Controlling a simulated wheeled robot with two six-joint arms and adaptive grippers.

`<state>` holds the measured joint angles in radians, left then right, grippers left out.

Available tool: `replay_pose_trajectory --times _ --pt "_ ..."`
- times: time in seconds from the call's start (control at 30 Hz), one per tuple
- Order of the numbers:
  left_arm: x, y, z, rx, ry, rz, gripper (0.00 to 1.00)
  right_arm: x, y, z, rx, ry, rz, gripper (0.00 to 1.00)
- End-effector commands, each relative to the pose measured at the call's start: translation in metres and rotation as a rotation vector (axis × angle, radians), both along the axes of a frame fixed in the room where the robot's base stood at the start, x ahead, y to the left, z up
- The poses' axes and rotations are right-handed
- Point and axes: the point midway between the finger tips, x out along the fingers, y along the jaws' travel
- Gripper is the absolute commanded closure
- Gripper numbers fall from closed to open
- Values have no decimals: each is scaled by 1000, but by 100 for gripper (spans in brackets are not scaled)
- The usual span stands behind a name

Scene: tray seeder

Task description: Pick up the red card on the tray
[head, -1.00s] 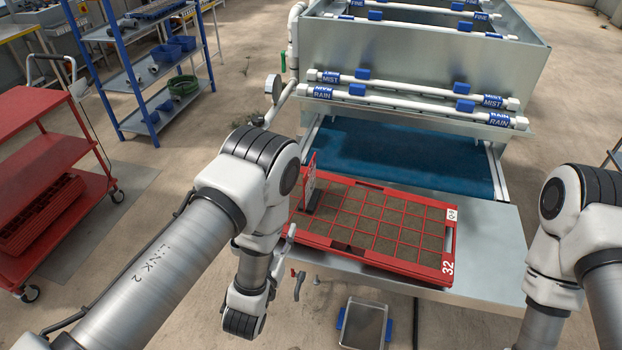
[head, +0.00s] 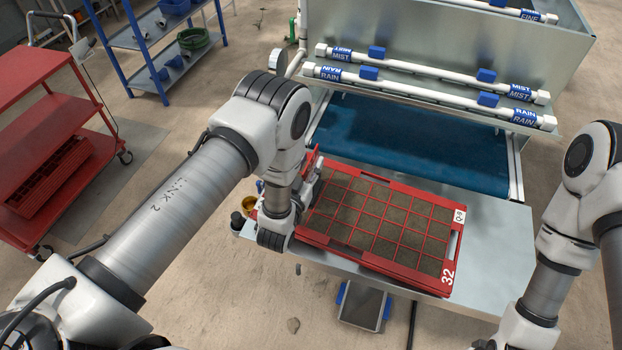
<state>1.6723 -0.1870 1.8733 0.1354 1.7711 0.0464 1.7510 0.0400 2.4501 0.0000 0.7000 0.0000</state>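The red tray (head: 374,262) with square soil-filled cells lies on the metal table, marked 32 and Q-9. The red card (head: 313,157) stands at the tray's far left; only a bit of its upper part shows, the rest hidden behind my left arm and gripper. My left gripper (head: 311,184) is at the tray's left side, right by the card. Its fingers are small and partly covered by my wrist, so I cannot tell whether they are open or touch the card. My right arm is at the right edge; its gripper is out of view.
A blue belt (head: 410,150) runs behind the tray under white pipes labelled RAIN and MIST. A brass-coloured cup (head: 249,202) and a dark round item (head: 237,220) are at the table's left end. The metal table (head: 490,245) is clear right of the tray.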

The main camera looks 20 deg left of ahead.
Motion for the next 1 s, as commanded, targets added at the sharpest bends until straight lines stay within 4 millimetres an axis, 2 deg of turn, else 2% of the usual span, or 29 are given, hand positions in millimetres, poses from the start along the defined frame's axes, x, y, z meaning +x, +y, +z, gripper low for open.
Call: replay_pose_trajectory --times 0.07,0.23,0.27,0.33,0.37,0.8,1.0 --pt "6 0 0 0 2 0 66 0 0 3 0 1 0 100" --pt "7 0 -2 0 2 -1 66 0 0 2 0 1 0 100" --pt "7 0 -2 0 2 -1 69 0 0 2 0 1 0 100" --pt "7 0 -2 0 2 -1 94 0 0 2 0 1 0 100" --pt "7 -1 -2 0 2 -1 100 0 0 2 0 1 0 100" --pt "7 -1 -1 1 3 0 100 0 0 1 0 1 0 100" --pt "7 -1 10 2 0 -1 100 0 0 -6 0 1 0 100"
